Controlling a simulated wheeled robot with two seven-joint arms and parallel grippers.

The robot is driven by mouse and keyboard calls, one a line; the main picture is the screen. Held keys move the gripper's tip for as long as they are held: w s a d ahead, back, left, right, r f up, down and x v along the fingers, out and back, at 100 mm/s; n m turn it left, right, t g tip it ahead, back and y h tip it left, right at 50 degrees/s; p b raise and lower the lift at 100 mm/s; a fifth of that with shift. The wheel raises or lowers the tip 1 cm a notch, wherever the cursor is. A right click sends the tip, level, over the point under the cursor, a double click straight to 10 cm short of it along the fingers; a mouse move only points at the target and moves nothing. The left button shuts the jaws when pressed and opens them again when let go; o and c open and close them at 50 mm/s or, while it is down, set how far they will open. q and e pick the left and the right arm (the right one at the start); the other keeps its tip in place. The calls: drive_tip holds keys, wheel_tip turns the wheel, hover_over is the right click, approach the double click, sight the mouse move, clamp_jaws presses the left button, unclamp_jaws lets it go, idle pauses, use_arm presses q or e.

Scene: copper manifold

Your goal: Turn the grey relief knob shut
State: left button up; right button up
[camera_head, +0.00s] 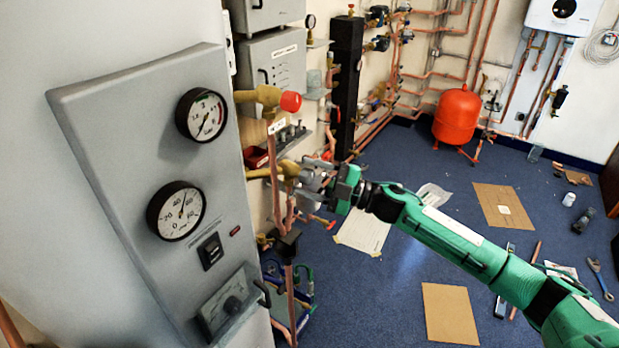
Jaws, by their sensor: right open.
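The grey relief knob (308,181) appears at the end of the lower brass valve (284,171), on the copper pipes beside the grey gauge panel (118,130). My right gripper (322,178), on the green arm from the lower right, is at the knob with its jaws open. The jaws and the knob overlap and are both grey, so I cannot tell whether they touch. The knob is partly hidden. My left gripper is not in view.
Above is another brass valve with a red knob (290,101). The panel carries two round gauges (202,114) and a handle. A black column (346,85) and a red tank (457,115) stand behind. Cardboard and tools lie on the blue floor (385,300).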

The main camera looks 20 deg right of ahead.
drive_tip(key=v, duration=0.2)
drive_tip(key=b+v, duration=0.1)
drive_tip(key=v, duration=0.1)
drive_tip(key=b+v, duration=0.1)
drive_tip(key=v, duration=0.1)
drive_tip(key=shift+f, duration=0.3)
drive_tip(key=b, duration=0.2)
approach(312, 181)
drive_tip(key=r+v, duration=0.1)
drive_tip(key=v, duration=0.2)
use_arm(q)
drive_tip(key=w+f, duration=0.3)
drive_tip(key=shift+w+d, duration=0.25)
use_arm(e)
drive_tip(key=shift+d+f, duration=0.1)
drive_tip(key=shift+f, duration=0.05)
